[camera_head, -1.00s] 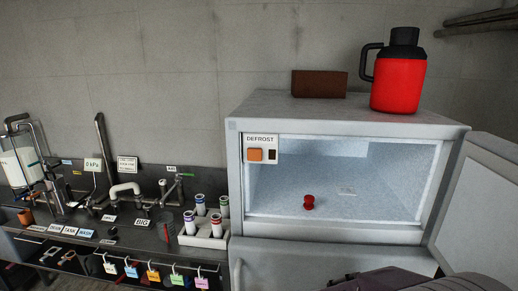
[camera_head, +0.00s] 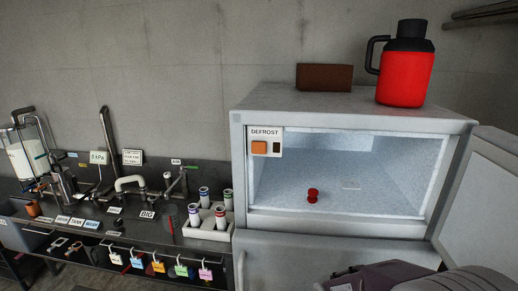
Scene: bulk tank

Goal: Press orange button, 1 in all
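The orange button (camera_head: 259,147) sits on a small white panel labelled DEFROST (camera_head: 265,133), at the upper left inside the freezer opening. A small dark square (camera_head: 277,148) is beside it on the panel. The freezer (camera_head: 340,100) is a grey-white box with its door (camera_head: 486,200) swung open to the right. Part of my arm shows at the bottom right, below the freezer opening. Neither gripper's fingers are in view.
A red knob-like object (camera_head: 313,195) stands in the frosted compartment. A red jug (camera_head: 405,75) and a brown block (camera_head: 324,77) stand on top of the freezer. A counter to the left carries pipes, labels and a white rack (camera_head: 208,231) of tubes.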

